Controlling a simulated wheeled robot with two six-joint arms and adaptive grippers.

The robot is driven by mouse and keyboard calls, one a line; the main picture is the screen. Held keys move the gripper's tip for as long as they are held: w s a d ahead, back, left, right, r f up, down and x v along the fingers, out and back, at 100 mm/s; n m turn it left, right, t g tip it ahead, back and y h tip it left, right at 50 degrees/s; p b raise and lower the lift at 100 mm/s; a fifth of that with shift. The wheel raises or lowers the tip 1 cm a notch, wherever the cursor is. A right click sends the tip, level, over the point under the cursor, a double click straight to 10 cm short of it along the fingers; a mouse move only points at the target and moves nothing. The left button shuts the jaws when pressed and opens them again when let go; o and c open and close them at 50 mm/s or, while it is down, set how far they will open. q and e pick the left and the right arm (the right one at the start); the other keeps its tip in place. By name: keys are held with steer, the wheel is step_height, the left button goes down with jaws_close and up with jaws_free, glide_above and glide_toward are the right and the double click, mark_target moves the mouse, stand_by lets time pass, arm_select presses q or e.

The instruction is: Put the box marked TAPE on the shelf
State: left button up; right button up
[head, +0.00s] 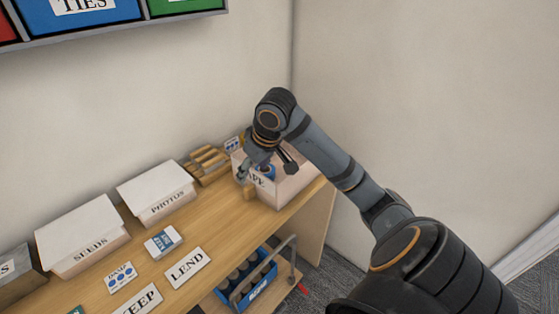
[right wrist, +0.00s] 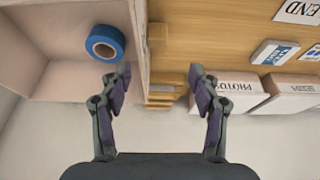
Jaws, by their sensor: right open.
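The white open-topped box (head: 288,187) stands at the far right end of the wooden counter, its label partly hidden and reading "APE". A small wooden handle (head: 249,190) sticks out from its front. A blue tape roll (right wrist: 105,43) lies inside, seen in the right wrist view. My right gripper (head: 262,170) is open over the box's front side. In the right wrist view, the box's front wall (right wrist: 140,35) and handle (right wrist: 157,36) appear between the spread fingers (right wrist: 160,73); I cannot tell if they touch. My left gripper is not in view.
Lidded boxes PHOTOS (head: 160,191) and SEEDS (head: 85,237), a wooden rack (head: 208,163) and cards such as LEND (head: 188,268) occupy the counter. A wall shelf (head: 130,31) with coloured fronts hangs upper left. A blue crate (head: 262,289) of bottles sits below.

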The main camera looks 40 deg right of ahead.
mark_target(249, 187)
steer(key=x, duration=0.5)
steer(key=shift+w+d+f, duration=0.1)
steer(key=shift+f, duration=0.1)
steer(key=x, duration=0.4)
steer(key=shift+s+d+f, duration=0.2)
steer(key=shift+d+f, duration=0.05)
steer(key=shift+f, duration=0.15)
steer(key=shift+w+f, duration=0.2)
steer(key=shift+f, duration=0.05)
jaws_close()
